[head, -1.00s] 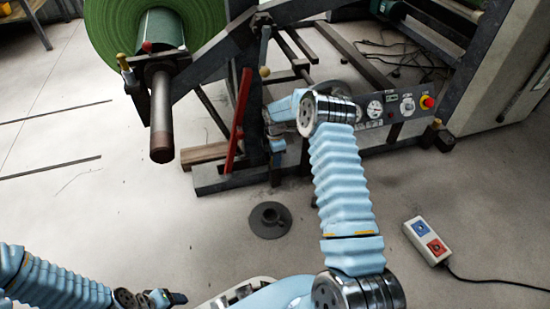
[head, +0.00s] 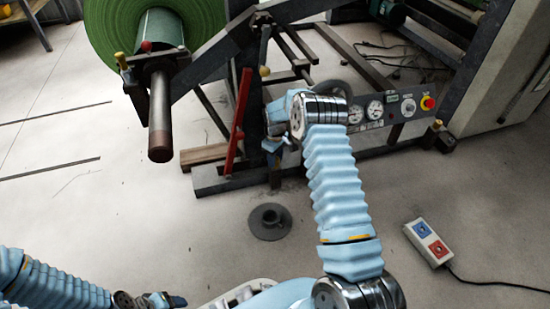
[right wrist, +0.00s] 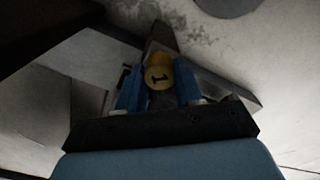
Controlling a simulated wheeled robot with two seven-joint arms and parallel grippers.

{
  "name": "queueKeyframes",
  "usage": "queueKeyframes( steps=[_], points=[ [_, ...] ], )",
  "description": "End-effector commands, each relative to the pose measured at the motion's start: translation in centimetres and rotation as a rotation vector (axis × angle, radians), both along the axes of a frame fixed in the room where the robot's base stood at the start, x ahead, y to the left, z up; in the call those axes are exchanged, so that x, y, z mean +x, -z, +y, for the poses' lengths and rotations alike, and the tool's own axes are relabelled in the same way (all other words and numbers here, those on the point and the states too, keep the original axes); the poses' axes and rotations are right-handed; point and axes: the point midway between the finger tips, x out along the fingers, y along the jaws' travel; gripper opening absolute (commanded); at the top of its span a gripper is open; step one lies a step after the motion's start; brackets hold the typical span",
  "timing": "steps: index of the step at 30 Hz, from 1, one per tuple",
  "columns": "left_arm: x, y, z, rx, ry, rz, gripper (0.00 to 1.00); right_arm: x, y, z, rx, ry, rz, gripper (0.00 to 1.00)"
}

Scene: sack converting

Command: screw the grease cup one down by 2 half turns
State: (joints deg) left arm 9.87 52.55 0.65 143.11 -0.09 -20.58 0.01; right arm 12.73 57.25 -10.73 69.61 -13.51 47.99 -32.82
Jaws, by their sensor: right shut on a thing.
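The grease cup one (right wrist: 158,76) is a yellow round cap marked with a dark "1" in the right wrist view. My right gripper (right wrist: 158,88) has a blue finger on each side of it and is shut on it. In the head view my right gripper (head: 274,147) is at the dark machine frame, beside the red bar, and the cup is hidden there. My left gripper (head: 175,301) is low at the bottom left edge, far from the cup. Its fingers are too small to tell open from shut.
A green roll (head: 110,30) on a shaft (head: 160,110) stands at the upper left. A red bar (head: 238,118) rises left of my right gripper. A gauge panel (head: 385,108) is to the right. A grey round base (head: 269,222) and a button box (head: 428,242) lie on open floor.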

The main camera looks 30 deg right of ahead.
Motion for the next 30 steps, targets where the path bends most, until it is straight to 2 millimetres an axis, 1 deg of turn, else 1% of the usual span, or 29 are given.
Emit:
queueKeyframes(
  steps=[30],
  points=[
    [-0.02,-0.26,0.0,0.0,0.0,0.001,0.61,-0.09,-0.04,-0.09,-0.003,0.963,0.002,0.05]
  ],
)
